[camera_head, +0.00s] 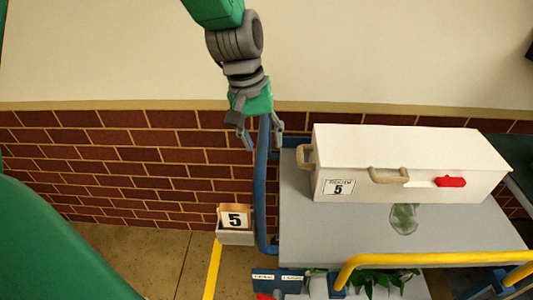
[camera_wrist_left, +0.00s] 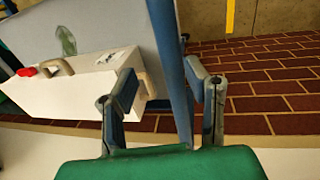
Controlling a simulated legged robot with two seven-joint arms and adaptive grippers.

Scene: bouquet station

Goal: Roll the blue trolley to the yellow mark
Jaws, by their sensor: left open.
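The blue trolley has a grey top (camera_head: 330,240) and an upright blue handle bar (camera_head: 261,190) at its left end. My left gripper (camera_head: 264,138) is at the upper end of this bar, with its fingers apart. In the left wrist view the bar (camera_wrist_left: 172,60) runs between the two open fingers (camera_wrist_left: 168,88), with gaps visible on both sides. The yellow mark is a strip (camera_head: 212,270) on the floor left of the trolley; a yellow strip also shows in the left wrist view (camera_wrist_left: 230,15). My right gripper is not in view.
A white case (camera_head: 410,145) with tan handles, a red latch and a "5" label sits on the trolley top, beside a greenish patch (camera_head: 404,218). A small box with a "5" card (camera_head: 235,219) stands by the brick wall (camera_head: 130,165). A yellow rail (camera_head: 430,259) crosses the lower right.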

